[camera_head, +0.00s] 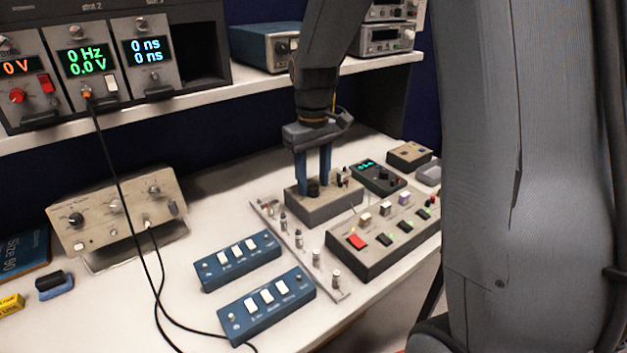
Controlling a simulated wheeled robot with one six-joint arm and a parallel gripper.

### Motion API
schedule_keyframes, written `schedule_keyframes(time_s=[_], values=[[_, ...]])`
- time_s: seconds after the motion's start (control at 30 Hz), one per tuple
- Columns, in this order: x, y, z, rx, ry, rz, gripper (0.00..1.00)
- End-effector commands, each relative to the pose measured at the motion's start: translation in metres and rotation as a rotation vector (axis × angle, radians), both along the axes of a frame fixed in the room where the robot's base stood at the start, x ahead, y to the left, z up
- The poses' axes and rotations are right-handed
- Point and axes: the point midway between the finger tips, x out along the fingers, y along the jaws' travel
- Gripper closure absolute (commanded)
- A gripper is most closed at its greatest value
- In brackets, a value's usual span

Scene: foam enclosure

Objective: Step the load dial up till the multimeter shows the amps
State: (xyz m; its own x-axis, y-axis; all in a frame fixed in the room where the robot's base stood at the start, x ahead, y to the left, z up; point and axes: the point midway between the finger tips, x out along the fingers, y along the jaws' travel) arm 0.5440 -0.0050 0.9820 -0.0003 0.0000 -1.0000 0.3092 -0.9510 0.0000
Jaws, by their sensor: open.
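My gripper (314,180) points down over a grey box (322,208), its two blue fingers apart. A dark round knob (313,191), which looks like the load dial, sits on top of the box, low between the fingertips. I cannot tell whether either finger touches it. A dark handheld meter (381,180), likely the multimeter, lies just right of the box. Its small screen (366,163) glows cyan-green, but the reading is too small to make out.
A switch panel (372,255) with a red rocker stands in front of the meter. A strip of posts (299,243) and two blue switch boxes (240,260) lie left of it. A beige generator (117,212) trails black cable. Instruments fill the shelf above. My arm blocks the right.

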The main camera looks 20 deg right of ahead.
Motion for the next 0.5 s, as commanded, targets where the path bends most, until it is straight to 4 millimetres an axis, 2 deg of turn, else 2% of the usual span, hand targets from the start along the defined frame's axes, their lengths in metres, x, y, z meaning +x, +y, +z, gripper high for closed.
schedule_keyframes(time_s=[0.1,0.37,0.4,0.5], values=[[-0.0009,0.0,-0.0077,0.0,0.002,0.0,0.59],[-0.0004,0.0001,-0.0096,0.0,0.0,0.0,0.59],[-0.0004,0.0001,-0.0096,0.0,0.0,0.0,0.6],[-0.0004,0.0001,-0.0095,0.0,0.0,0.0,0.77]])
